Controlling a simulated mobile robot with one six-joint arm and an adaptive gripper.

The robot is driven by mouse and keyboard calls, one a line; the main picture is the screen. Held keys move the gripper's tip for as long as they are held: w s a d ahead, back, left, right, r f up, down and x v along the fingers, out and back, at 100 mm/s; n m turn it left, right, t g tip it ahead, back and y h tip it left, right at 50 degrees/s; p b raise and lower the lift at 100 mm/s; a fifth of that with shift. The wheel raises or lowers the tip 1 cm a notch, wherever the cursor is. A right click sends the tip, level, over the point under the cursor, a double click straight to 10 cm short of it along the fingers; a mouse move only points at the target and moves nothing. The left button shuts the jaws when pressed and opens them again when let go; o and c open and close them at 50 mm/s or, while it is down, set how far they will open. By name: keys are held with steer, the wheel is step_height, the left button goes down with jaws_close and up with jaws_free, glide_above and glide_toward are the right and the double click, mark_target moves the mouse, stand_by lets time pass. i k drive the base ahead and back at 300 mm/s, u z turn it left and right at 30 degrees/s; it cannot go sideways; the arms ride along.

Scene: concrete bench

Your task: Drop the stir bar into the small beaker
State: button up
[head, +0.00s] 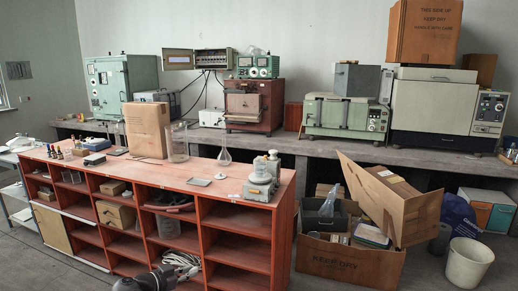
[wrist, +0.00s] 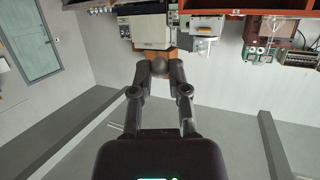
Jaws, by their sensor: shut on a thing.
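I cannot tell whether this thing is the stir bar. No stir bar can be made out elsewhere. In the head view a clear glass beaker (head: 177,142) stands upright on the red cabinet top, right of a cardboard box. Another clear glass vessel (head: 168,227) stands in a lower cabinet compartment. I cannot tell which is the small beaker. The fingertips are not visible in the head view.
The red cabinet (head: 236,253) has open compartments. On its top are a cardboard box (head: 147,130), a long-necked flask (head: 225,156), a flat grey tray (head: 198,181) and a pale bench device (head: 261,184). An open carton (head: 350,262) and a bin (head: 470,263) stand at right.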

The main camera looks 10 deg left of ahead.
mark_target(260, 176)
steer(key=i, duration=0.85)
steer(key=z, duration=0.05)
